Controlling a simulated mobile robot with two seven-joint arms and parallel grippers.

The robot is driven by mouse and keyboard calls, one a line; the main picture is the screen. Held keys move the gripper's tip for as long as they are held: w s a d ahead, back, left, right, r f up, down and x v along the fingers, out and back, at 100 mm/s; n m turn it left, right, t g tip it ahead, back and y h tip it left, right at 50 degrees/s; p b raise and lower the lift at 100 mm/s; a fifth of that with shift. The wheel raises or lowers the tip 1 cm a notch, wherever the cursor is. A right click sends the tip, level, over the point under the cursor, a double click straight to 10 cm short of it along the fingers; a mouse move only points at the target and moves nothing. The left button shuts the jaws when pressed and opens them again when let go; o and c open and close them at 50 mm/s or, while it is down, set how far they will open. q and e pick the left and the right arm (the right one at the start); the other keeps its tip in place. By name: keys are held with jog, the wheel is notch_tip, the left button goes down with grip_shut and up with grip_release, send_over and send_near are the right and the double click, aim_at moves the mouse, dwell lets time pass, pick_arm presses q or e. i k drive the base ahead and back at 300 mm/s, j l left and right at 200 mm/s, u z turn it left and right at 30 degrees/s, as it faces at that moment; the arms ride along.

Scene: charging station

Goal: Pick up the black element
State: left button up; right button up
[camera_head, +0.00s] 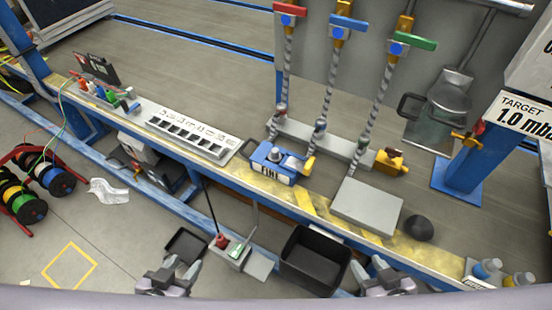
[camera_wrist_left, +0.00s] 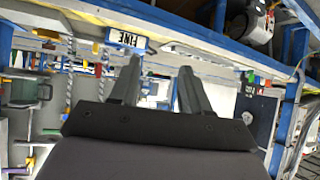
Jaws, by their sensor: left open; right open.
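A small dark, rounded black element (camera_head: 418,228) sits on the bench (camera_head: 440,254) at the right, beside a grey flat plate (camera_head: 367,206). My left gripper (camera_head: 180,266) is open and empty at the bottom left of centre, in front of the bench and far from the element. It also shows in the left wrist view (camera_wrist_left: 160,78), with two fingers apart and nothing between them. My right gripper (camera_head: 368,266) is open and empty at the bottom, in front of the bench, left of and nearer than the element. The element cannot be made out in the left wrist view.
A black bin (camera_head: 315,262) stands below the bench between my grippers. A blue box marked FINE (camera_head: 271,170) and a yellow part (camera_head: 390,161) are on the bench. Levers hang on the panel behind. A blue post (camera_head: 482,155) stands at the right.

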aim_at(275, 156)
jog(key=j+z, duration=0.2)
jog(key=z, duration=0.25)
jog(key=j+z, duration=0.3)
jog(key=z, duration=0.2)
jog(key=j+z, duration=0.25)
jog(key=z, duration=0.2)
jog(key=i, duration=0.05)
